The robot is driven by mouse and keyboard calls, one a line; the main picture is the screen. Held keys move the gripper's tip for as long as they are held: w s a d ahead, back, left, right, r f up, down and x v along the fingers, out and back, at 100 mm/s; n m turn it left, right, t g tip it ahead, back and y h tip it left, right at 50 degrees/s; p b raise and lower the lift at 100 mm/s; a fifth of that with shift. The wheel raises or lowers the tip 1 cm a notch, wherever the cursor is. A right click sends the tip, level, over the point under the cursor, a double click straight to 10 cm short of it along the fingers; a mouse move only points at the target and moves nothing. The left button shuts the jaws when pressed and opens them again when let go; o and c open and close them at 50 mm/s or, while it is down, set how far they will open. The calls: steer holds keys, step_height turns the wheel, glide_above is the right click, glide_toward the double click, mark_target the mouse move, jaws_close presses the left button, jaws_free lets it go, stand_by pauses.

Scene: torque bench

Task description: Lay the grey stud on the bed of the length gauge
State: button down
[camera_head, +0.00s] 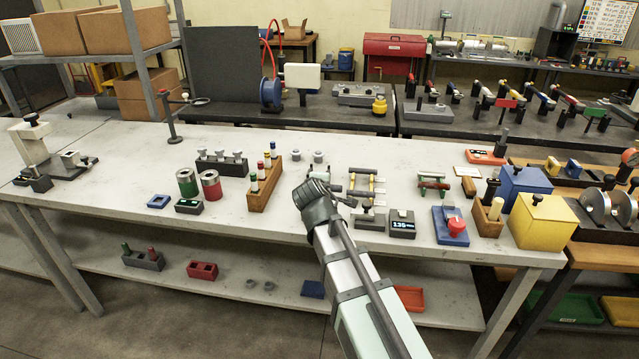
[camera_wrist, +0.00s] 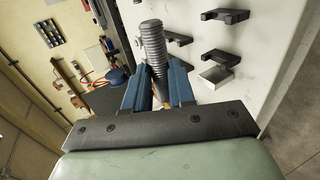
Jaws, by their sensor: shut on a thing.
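The grey stud (camera_wrist: 153,42) is a threaded rod, held between the two blue fingers of my gripper (camera_wrist: 156,88) in the wrist view. The fingers are shut on its lower part, and its threaded end stands clear of them. In the head view my gripper's dark wrist end is over the light bench near its middle, and I cannot make out the stud clearly there. What looks like the length gauge (camera_head: 368,219) is a low grey block with upright parts, just right of my wrist beside a display (camera_head: 402,224). My arm partly hides that area, and its bed shows no stud.
A wooden rack (camera_head: 266,190) of coloured-top pieces and red and green cans (camera_head: 210,186) stand to the left. A frame with yellow posts (camera_head: 366,182) stands behind the gauge. A blue box with a red knob (camera_head: 451,226) is to the right.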

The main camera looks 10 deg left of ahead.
steer(key=shift+f, duration=0.15)
steer(key=shift+f, duration=2.75)
steer(key=shift+f, duration=1.45)
stand_by(1.6)
steer(key=c, duration=0.9)
jaws_free()
steer(key=shift+o, duration=0.2)
steer(key=v, duration=1.2)
